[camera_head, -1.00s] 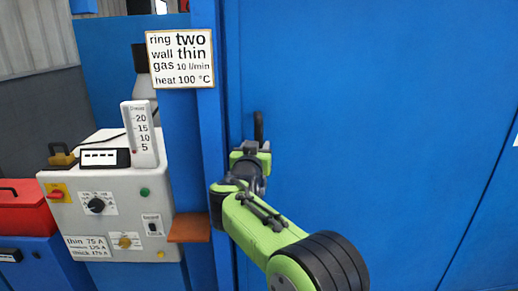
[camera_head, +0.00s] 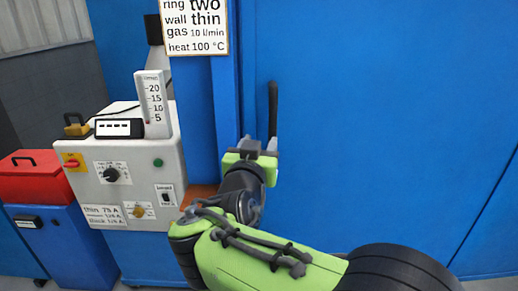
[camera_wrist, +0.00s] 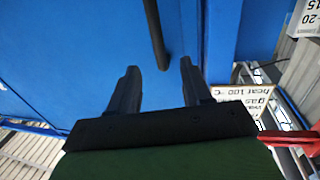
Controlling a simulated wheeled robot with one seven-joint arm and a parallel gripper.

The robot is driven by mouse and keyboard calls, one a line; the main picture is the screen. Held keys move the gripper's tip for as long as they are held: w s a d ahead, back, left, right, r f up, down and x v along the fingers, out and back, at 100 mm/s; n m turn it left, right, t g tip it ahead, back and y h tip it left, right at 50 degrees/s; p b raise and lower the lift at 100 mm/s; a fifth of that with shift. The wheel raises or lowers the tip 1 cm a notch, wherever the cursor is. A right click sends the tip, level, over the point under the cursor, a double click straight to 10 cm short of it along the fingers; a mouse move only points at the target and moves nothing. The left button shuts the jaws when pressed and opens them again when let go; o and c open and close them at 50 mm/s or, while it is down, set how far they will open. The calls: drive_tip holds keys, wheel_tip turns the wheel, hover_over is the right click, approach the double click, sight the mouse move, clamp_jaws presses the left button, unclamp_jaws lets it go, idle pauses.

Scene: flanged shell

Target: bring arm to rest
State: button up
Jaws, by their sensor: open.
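My gripper (camera_head: 259,147) is at the end of my green and black arm, in front of a blue door (camera_head: 390,110). A dark upright handle (camera_head: 273,105) on the door stands just beyond my gripper in the head view. In the wrist view my gripper (camera_wrist: 160,82) has its two dark fingers apart, with nothing between them. The handle (camera_wrist: 154,35) shows there as a dark bar whose near end lies close to the fingertips. I cannot tell whether they touch.
Left of the door stands a grey control box (camera_head: 130,165) with knobs and a flow scale (camera_head: 153,103). A sign (camera_head: 194,27) hangs above it. A brown shelf (camera_head: 201,192) is partly hidden by my arm. A red toolbox (camera_head: 32,177) sits at far left.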

drive_tip(key=shift+s+d, duration=0.1)
drive_tip(key=shift+s, duration=0.05)
drive_tip(key=s+d+f+g, duration=0.3)
drive_tip(key=s+d, duration=0.2)
drive_tip(key=d, duration=0.3)
drive_tip(key=s+d+f+g, duration=0.3)
drive_tip(key=s+d+f, duration=0.15)
drive_tip(key=d, duration=0.25)
drive_tip(key=s+d+f+n+g+y, duration=0.1)
drive_tip(key=s+f+g, duration=0.25)
drive_tip(key=s, duration=0.55)
drive_tip(key=s+d+f+g+y, duration=0.1)
drive_tip(key=s+f+g, duration=0.1)
drive_tip(key=s+f, duration=0.5)
drive_tip(key=s+r+p, duration=0.4)
drive_tip(key=r+p, duration=1.1)
drive_tip(key=r, duration=0.1)
drive_tip(key=shift+a+n+g+y, duration=0.25)
drive_tip(key=shift+n+g+y, duration=0.1)
drive_tip(key=shift+n+y, duration=0.05)
drive_tip(key=shift+r, duration=0.1)
